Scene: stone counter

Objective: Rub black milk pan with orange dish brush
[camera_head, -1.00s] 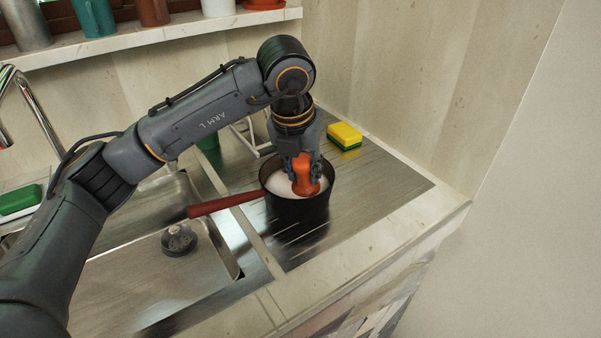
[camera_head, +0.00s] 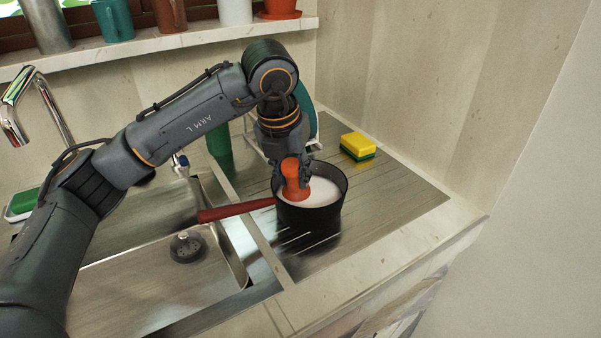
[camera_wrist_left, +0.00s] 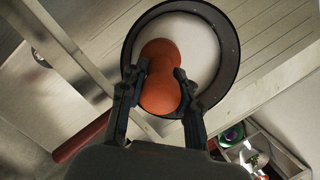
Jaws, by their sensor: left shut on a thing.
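The black milk pan (camera_head: 312,218) stands upright on the metal drainboard, with its reddish handle (camera_head: 236,211) pointing left toward the sink. Its inside looks white. My left gripper (camera_head: 292,182) is shut on the orange dish brush (camera_head: 294,172) and holds it down inside the pan, near the left side. In the left wrist view the gripper (camera_wrist_left: 160,84) grips the orange brush (camera_wrist_left: 159,55) over the white inside of the pan (camera_wrist_left: 232,82). The brush's lower end is hidden, so I cannot tell if it touches the pan's bottom. My right gripper is not in view.
A yellow and green sponge (camera_head: 357,146) lies behind the pan to the right. The sink (camera_head: 160,285) with its faucet (camera_head: 38,103) is to the left. A dish rack and a green thing stand behind the pan. Pots line the shelf (camera_head: 150,46).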

